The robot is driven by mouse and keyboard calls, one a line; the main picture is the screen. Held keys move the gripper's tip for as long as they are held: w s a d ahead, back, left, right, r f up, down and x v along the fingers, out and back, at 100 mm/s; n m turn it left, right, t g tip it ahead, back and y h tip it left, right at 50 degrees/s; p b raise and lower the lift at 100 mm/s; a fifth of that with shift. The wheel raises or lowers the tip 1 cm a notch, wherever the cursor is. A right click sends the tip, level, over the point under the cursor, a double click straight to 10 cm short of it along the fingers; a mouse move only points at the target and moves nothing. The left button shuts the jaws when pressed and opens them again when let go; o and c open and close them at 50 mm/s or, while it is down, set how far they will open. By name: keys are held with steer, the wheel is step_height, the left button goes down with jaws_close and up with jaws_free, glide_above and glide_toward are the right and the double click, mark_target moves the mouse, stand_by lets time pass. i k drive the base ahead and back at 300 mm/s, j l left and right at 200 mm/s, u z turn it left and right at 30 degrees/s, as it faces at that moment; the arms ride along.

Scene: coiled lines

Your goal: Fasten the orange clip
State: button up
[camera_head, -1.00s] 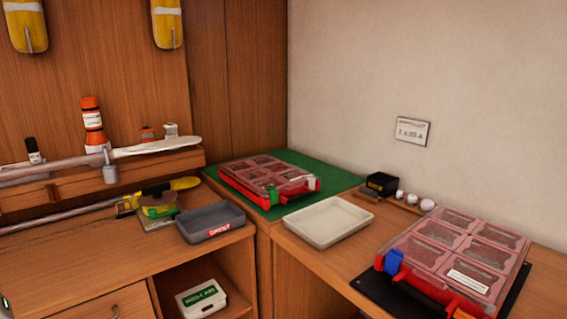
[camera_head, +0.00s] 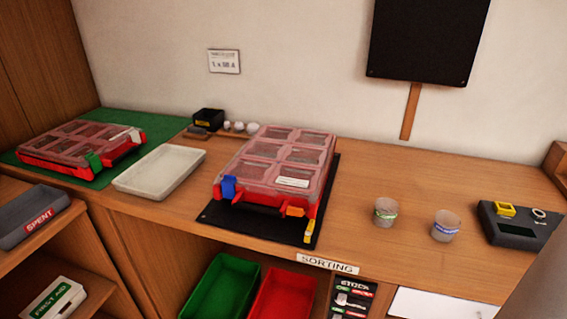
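A red case (camera_head: 255,196) with a clear compartmented lid lies on a dark mat on the wooden counter, near the middle of the view. The orange clip (camera_head: 295,211) is at the right part of its front edge. It is too small to tell whether it is latched. A blue clip (camera_head: 229,187) is at the front left corner. A yellow piece (camera_head: 309,232) hangs low at the front right corner. The lid looks down on the case. My gripper is not in view.
A second red case (camera_head: 75,150) lies on a green mat at the left, beside a cream tray (camera_head: 160,172). Two small cups (camera_head: 386,212) (camera_head: 446,226) and a dark device (camera_head: 515,226) stand at the right. Green (camera_head: 220,286) and red (camera_head: 280,293) bins are below. Counter between case and cups is clear.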

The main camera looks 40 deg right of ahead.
mark_target(293, 211)
steer(key=k+l+z, duration=0.15)
steer(key=z, duration=0.2)
steer(key=k+l+z, duration=0.15)
steer(key=z, duration=0.2)
steer(key=k+l+z, duration=0.1)
steer(key=l+z, duration=0.25)
steer(key=j, duration=0.1)
